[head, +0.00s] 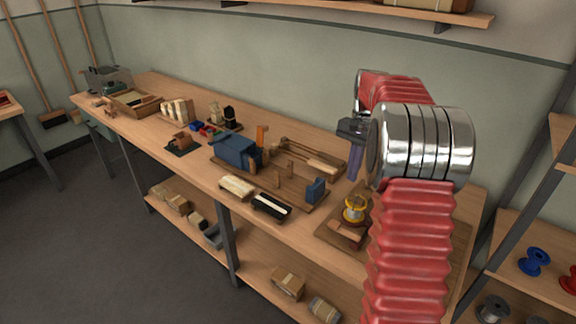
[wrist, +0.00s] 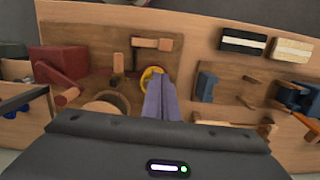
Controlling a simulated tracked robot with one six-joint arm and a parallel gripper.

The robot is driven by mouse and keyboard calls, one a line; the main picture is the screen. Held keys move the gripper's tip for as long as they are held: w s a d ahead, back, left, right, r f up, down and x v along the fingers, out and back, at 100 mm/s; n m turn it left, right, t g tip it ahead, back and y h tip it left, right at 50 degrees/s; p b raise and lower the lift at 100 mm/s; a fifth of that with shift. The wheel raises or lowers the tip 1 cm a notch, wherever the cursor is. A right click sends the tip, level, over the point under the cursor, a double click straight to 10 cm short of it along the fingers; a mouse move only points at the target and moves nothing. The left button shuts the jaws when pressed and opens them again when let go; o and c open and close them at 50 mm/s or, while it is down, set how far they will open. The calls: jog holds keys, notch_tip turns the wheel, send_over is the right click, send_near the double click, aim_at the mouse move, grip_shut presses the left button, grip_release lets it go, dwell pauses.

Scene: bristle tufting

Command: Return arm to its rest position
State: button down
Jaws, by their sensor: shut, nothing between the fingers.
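My red-sleeved arm (head: 412,230) rises at the right and bends over the workbench (head: 170,140). My gripper (head: 354,172) points down above the right part of the bench, with its purple fingers together and nothing between them. In the wrist view the closed fingers (wrist: 158,98) partly cover a yellow spool (wrist: 149,73). The spool also shows in the head view (head: 354,208), on a wooden board (head: 330,231) in front of the gripper. I cannot tell the exact gap between fingertips and bench.
A blue clamp-like tool (head: 236,150) and a small blue block (head: 315,190) stand left of the gripper. A wall shelf (head: 420,12) runs above; side shelves with spools (head: 533,261) stand right.

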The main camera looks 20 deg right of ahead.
jog(key=s+a+r+n+t, duration=0.2)
jog(key=s+a+n, duration=0.2)
jog(key=s+a, duration=0.4)
jog(key=s+a+r+n+t, duration=0.2)
jog(key=s+a+n, duration=0.2)
jog(key=s+a, duration=0.5)
jog(key=s+a+r+n+t+h, duration=0.1)
jog(key=s+a+n, duration=0.3)
jog(key=s+a, duration=0.5)
jog(key=a+t, duration=0.1)
jog(key=a, duration=0.2)
jog(key=shift+r, duration=0.4)
